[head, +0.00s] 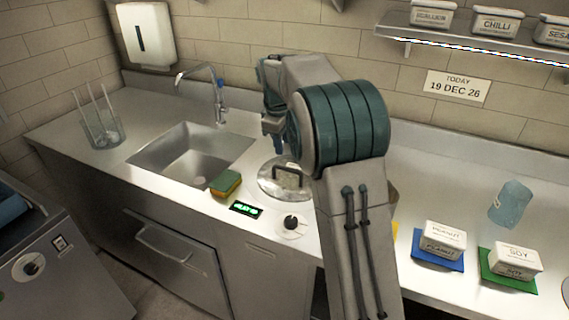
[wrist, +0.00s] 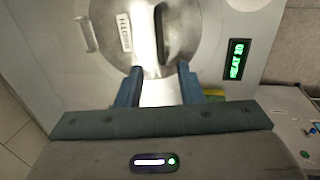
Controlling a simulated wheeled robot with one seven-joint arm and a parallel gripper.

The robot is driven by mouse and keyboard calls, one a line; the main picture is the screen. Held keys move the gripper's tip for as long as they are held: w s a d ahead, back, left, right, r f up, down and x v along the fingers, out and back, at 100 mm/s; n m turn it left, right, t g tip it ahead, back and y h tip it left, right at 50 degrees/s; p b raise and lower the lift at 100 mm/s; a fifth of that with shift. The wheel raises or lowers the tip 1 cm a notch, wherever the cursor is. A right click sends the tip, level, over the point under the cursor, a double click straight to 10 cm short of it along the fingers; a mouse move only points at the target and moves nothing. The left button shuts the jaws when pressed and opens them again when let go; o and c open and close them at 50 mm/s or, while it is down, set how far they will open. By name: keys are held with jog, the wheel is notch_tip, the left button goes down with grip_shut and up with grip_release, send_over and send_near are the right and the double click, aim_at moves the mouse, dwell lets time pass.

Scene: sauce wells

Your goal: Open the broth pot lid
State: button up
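The round steel pot lid (head: 267,187) lies flat at counter level, right of the sink, with a dark bar handle (head: 290,170) on top. The lid looks closed, and the pot beneath is hidden. The lid also fills the upper middle of the wrist view (wrist: 190,40), where its dark handle (wrist: 163,25) runs up the picture. My gripper (wrist: 158,72) is open, its two blue fingers apart at the lid's near edge in that view, with nothing between them but surface below. In the head view my arm mostly hides the gripper, above the lid.
A green-yellow sponge (head: 225,183), a green-lit display (head: 245,209) and a black knob (head: 291,222) sit close to the lid. The sink (head: 190,155) is left. Peanut (head: 441,240) and soy (head: 515,262) tubs and a clear blue container (head: 510,203) stand right.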

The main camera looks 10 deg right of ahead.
aim_at(286, 168)
jog(key=f, duration=0.3)
jog(key=w+f, duration=0.1)
jog(key=f, duration=0.2)
jog(key=d+f, duration=0.1)
jog(key=f, duration=0.2)
jog(key=shift+w, duration=0.25)
jog(key=shift+p, duration=0.3)
grip_shut()
